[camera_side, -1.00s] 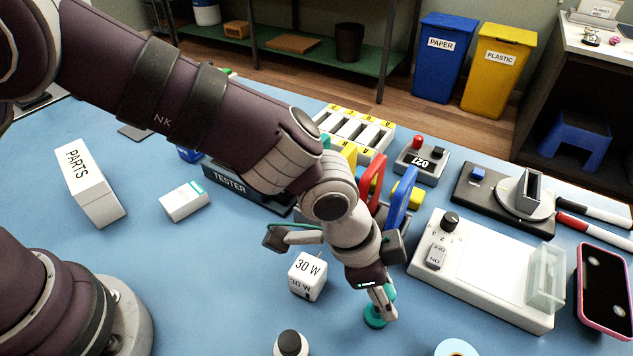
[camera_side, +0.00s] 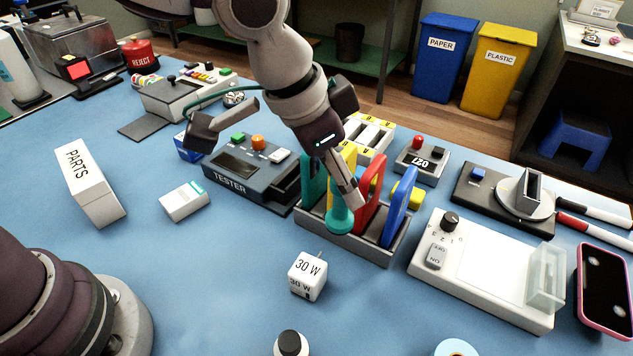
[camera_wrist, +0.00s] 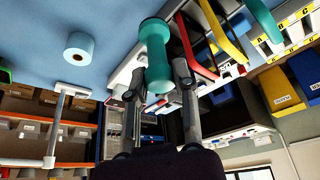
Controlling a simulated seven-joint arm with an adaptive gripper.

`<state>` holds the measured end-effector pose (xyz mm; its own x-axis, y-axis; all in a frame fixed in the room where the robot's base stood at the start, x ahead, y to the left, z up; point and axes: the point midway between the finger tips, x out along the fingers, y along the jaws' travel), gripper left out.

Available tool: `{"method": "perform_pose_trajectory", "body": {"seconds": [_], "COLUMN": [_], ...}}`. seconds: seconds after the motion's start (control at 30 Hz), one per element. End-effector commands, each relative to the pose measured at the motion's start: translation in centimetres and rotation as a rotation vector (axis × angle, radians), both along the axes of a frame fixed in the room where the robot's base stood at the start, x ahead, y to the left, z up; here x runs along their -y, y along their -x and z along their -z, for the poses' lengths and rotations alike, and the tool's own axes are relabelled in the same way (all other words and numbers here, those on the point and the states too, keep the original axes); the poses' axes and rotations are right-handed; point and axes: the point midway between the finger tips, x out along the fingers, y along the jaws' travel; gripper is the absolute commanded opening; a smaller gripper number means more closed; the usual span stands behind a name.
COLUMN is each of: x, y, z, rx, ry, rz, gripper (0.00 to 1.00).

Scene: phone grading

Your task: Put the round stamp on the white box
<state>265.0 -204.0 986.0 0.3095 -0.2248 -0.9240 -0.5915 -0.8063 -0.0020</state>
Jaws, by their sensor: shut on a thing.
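My gripper (camera_side: 350,186) is shut on the teal round stamp (camera_side: 340,217) and holds it up in front of the tool rack. In the wrist view the stamp (camera_wrist: 156,40) is waisted, with wide round ends, and sits between the fingers (camera_wrist: 158,85). Two white boxes lie to the left, and I cannot tell which one is meant: a larger white box marked PARTS (camera_side: 95,188), and a small white box with a teal stripe (camera_side: 184,204). Both have clear space around them, and the stamp is well to their right.
The rack (camera_side: 360,249) with coloured upright handles stands right behind the stamp. The tester (camera_side: 232,179) is left of it. A 30 W charger cube (camera_side: 307,275) sits in front, and a white device with a knob (camera_side: 477,270) stands right.

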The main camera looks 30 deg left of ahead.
Motion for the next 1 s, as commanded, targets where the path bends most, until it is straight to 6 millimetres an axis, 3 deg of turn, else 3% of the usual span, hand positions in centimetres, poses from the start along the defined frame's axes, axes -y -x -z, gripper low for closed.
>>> {"method": "perform_pose_trajectory", "body": {"seconds": [0.13,0.27,0.37,0.5,0.63,0.8,0.9,1.0], "x": [-6.9,-13.8,-19.0,-25.1,-28.8,-30.8,-31.2,-32.6], "y": [-0.5,0.8,3.0,7.9,13.1,18.0,19.1,18.5], "z": [-1.3,-2.2,-2.7,-3.0,-2.8,-2.3,-2.1,-1.9], "rx": [0.004,0.005,0.006,0.005,0.005,0.004,-0.001,-0.007], "ry": [0.002,0.002,0.002,0.001,0.001,0.0,-0.001,-0.004], "rz": [-0.356,-0.734,-1.051,-1.514,-1.914,-2.261,-2.351,-2.375], "gripper": [0.0,0.0,0.0,0.0,0.0,0.0,0.0,0.0]}}
